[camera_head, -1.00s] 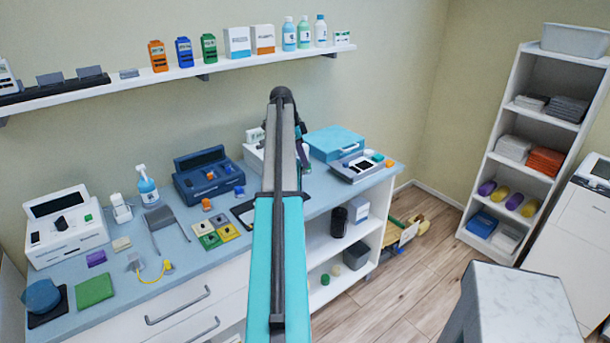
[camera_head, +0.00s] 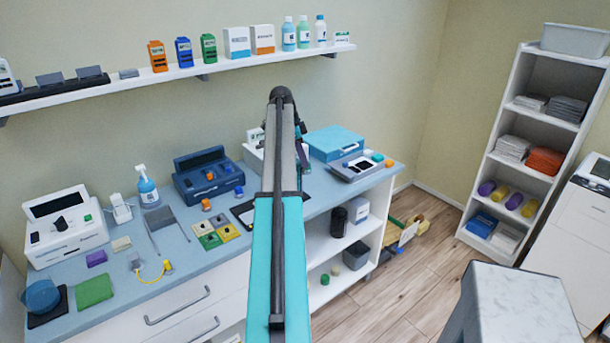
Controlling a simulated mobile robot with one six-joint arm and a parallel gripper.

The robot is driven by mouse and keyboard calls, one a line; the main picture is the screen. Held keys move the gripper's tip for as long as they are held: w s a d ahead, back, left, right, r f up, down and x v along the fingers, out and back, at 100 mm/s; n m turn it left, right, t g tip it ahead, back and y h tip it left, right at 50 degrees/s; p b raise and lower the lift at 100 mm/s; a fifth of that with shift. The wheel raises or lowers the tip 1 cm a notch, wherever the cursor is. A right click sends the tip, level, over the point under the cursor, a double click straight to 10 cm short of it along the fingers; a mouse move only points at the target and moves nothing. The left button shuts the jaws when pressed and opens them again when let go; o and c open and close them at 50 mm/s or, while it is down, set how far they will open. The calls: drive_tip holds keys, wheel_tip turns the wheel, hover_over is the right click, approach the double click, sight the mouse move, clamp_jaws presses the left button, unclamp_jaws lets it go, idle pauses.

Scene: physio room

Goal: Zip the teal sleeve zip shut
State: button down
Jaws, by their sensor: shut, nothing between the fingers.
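I cannot pick out a teal sleeve or its zip with certainty. A teal flat case (camera_head: 335,141) lies shut at the right end of the counter; no zip can be made out on it. My teal and grey arm reaches over the counter in the middle of the view, and its far part bends down behind itself. Some dark wrist parts show just left of the teal case. My gripper's fingers are hidden behind the arm, so its contact with anything cannot be seen.
The blue counter (camera_head: 195,262) holds a white device (camera_head: 68,232), a dark blue case (camera_head: 208,175), a spray bottle (camera_head: 147,187) and a grey device (camera_head: 355,168). A wall shelf (camera_head: 220,67) hangs above. A grey-topped block (camera_head: 520,305) stands at the lower right; floor (camera_head: 425,265) lies open between.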

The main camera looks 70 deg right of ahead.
sight(305, 170)
drive_tip(key=shift+f+b, duration=0.35)
drive_tip(key=shift+f, duration=1.3)
drive_tip(key=shift+s, duration=0.1)
drive_tip(key=shift+s+a+r+p, duration=0.1)
drive_tip(key=shift+s+r, duration=0.25)
drive_tip(key=shift+s, duration=0.35)
drive_tip(key=shift+s+d+r+p, duration=0.15)
drive_tip(key=shift+s+r, duration=0.25)
drive_tip(key=shift+s, duration=0.35)
drive_tip(key=shift+s+a+r+p, duration=0.15)
drive_tip(key=shift+s+r, duration=0.2)
drive_tip(key=shift+s, duration=0.35)
